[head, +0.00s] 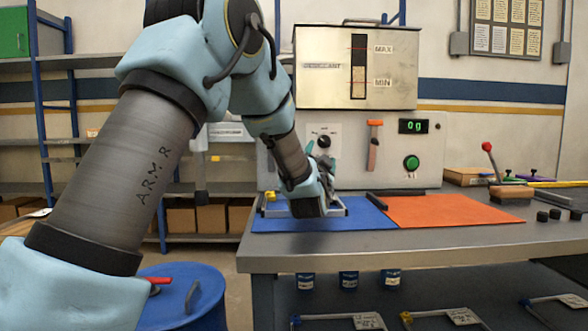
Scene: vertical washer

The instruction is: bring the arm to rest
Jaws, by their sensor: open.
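My arm comes in from the lower left, rises past the top of the head view and bends down to the bench. My gripper (312,200) is at its end, over the left part of a blue mat (365,216), close in front of the grey machine (350,160). It is open. The wrist hides most of its jaws, and I see nothing held in them. I cannot tell whether it touches the metal-framed item with yellow bits (271,198) around it.
The bench (420,245) also bears an orange mat (455,211), a red-knobbed lever (489,150) and small black blocks (548,214) at right. A steel coolant tank (400,70) tops the machine. A blue drum (200,275) stands by the bench's left end. Shelving (45,120) is behind.

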